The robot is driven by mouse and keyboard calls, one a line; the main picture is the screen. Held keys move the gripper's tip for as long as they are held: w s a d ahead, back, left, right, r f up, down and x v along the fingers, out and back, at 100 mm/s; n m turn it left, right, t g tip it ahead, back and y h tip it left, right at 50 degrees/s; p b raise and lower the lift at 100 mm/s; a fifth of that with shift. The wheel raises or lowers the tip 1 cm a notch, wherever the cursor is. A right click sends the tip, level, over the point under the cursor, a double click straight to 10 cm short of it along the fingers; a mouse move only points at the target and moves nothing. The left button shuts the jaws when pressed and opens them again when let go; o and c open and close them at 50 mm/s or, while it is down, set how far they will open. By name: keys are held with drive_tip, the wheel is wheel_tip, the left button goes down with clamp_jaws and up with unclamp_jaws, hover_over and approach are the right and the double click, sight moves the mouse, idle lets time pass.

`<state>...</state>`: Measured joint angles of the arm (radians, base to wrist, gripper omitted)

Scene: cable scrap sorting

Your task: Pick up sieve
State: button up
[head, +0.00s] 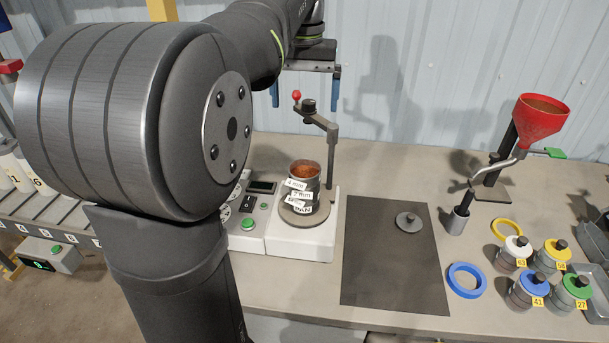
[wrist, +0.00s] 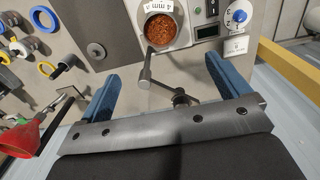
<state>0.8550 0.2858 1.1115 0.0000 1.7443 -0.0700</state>
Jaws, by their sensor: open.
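A stack of round grey metal sieves (head: 301,187) stands upright on a white shaker machine (head: 305,240), with labels reading 4 mm, 2 mm and, lowest, what looks like PAN. The open top sieve (wrist: 160,9) holds orange-brown granules, and it is cut by the top edge in the wrist view. My gripper (head: 306,94) is open and empty, high above and behind the stack, with its blue fingers pointing down. In the wrist view my gripper (wrist: 162,70) has its fingers wide apart, with the sieve beyond them.
A clamp arm (head: 322,121) with a red knob stands behind the stack, swung off its top. A grey lid (head: 409,224) lies on a dark mat (head: 390,275). Right are a red funnel (head: 541,118), a blue ring (head: 467,281) and several capped jars. The mat is mostly clear.

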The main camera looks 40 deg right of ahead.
drive_tip(key=s+a+f+m+t+h, duration=0.1)
drive_tip(key=s+a+m+t+h, duration=0.1)
drive_tip(key=a+m+h, duration=0.3)
drive_tip(key=n+y, duration=0.1)
drive_tip(key=n, duration=0.1)
approach(306, 175)
drive_tip(key=shift+w+d+f, duration=0.2)
drive_tip(key=shift+w+f, duration=0.1)
drive_tip(key=shift+f, duration=0.15)
drive_tip(key=x, duration=0.5)
drive_tip(key=shift+s+d+f, duration=0.1)
drive_tip(key=shift+f, duration=0.25)
drive_tip(key=c, duration=1.1)
drive_tip(key=shift+c, duration=0.2)
